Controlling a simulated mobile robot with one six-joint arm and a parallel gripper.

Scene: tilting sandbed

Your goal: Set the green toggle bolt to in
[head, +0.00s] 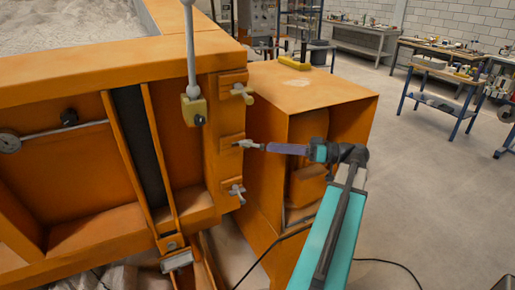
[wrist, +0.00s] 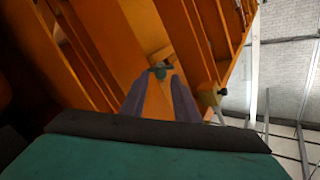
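The green toggle bolt (wrist: 160,71) shows in the wrist view, on the orange frame just beyond my fingertips, with a small crossbar at its end. In the head view the middle bolt (head: 244,143) on the orange post is in front of my gripper (head: 266,147), and its colour is hard to make out there. My gripper (wrist: 160,84) has its two purple fingers apart, with orange frame visible between them. The bolt lies between the fingertips in the wrist picture; I cannot tell whether they touch it.
An upper bolt (head: 241,90) and a lower bolt (head: 236,190) sit on the same post. A yellow block (head: 194,110) with an upright rod is left of the post. An orange cabinet (head: 310,95) stands close behind my gripper.

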